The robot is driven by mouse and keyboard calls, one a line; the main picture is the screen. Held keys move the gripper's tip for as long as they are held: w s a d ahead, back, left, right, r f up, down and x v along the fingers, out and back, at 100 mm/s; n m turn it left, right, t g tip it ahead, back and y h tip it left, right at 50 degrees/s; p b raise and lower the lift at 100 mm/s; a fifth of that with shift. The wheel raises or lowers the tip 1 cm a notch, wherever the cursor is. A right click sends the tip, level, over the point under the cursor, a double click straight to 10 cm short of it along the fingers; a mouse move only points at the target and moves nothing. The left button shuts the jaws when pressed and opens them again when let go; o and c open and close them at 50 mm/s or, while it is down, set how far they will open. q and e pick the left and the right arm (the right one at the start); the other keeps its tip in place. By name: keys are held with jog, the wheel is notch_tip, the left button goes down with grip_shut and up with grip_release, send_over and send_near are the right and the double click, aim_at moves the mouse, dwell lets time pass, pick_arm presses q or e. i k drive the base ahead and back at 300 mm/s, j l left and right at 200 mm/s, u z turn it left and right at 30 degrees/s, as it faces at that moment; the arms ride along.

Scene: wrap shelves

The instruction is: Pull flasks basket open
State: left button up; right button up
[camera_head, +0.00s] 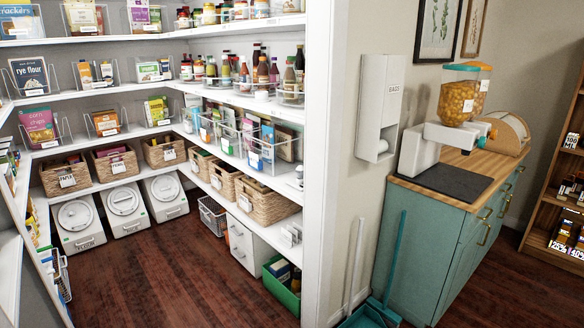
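Several wicker baskets with white label tags stand on the pantry's low shelves, and I cannot tell which one is the flasks basket. Along the back wall are a left basket (47,181), a middle basket (103,171) and a right basket (153,156). Along the right wall are a far basket (199,168), a middle basket (222,186) and a larger near basket (262,212). All sit on their shelves. Neither of my grippers is in view.
White lidded bins (122,203) stand under the back shelf. A grey crate (211,219), white drawers (246,247) and a green crate (278,296) line the right side. The pantry floor (150,270) is clear. A teal cabinet (420,250) stands outside, right of the wall.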

aim_at(224, 185)
jog(key=i+j+u, duration=0.1)
jog(key=i+u, duration=0.4)
jog(key=i, duration=0.35)
jog(key=i+l+u, duration=0.25)
jog(key=i+u, duration=0.2)
jog(key=i, duration=0.4)
jog(key=i+j+u, duration=0.1)
jog(key=i, duration=0.75)
jog(key=i+j+u, duration=0.1)
jog(key=i, duration=0.75)
jog(key=j, duration=0.05)
